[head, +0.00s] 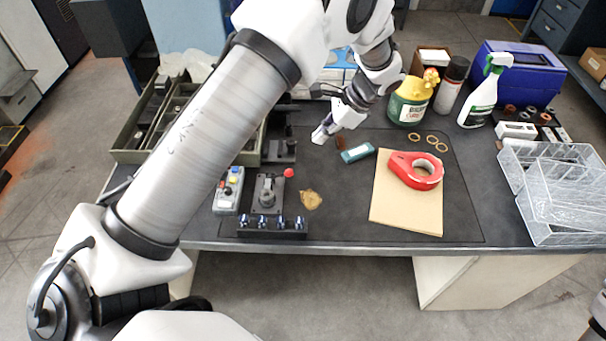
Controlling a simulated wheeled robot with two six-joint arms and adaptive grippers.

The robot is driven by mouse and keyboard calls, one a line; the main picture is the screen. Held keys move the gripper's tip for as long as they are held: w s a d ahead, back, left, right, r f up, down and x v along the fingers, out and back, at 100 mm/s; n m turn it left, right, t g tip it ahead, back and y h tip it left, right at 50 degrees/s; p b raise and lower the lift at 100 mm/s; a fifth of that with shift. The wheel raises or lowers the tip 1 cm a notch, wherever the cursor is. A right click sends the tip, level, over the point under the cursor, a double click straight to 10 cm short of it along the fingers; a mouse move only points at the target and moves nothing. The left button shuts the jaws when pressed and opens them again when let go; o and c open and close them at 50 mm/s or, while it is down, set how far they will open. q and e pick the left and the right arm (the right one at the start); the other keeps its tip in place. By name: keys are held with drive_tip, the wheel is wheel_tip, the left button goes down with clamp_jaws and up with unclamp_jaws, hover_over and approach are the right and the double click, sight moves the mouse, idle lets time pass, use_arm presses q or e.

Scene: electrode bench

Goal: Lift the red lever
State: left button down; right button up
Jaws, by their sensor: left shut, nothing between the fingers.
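The red lever (289,172) shows as a small red knob at the side of a dark grey lever unit (267,194) near the front of the bench. The knob sits at the upper right of the unit. My left gripper (320,136) is shut and empty, above the mat, behind and to the right of the knob and apart from it. My left arm crosses the view from the lower left and hides part of the bench behind the unit. My right gripper is not in view.
A grey pendant with coloured buttons (229,190) and a row of knobs (272,225) flank the lever unit. A brown scrap (310,200) and a teal block (357,153) lie nearby. A red tape dispenser (416,170) rests on cardboard (390,215). Clear trays (560,190) stand right.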

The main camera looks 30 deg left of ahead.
sight(280, 175)
use_arm(q)
drive_tip(key=d+b+x, duration=0.1)
drive_tip(key=x, duration=0.4)
drive_tip(key=f+b+x, duration=0.1)
drive_tip(key=x, duration=0.4)
drive_tip(key=w+d+f+b+x, duration=0.1)
drive_tip(key=b+x, duration=0.1)
drive_tip(key=x, duration=0.3)
drive_tip(key=shift+d+f, duration=0.15)
drive_tip(key=shift+d, duration=0.1)
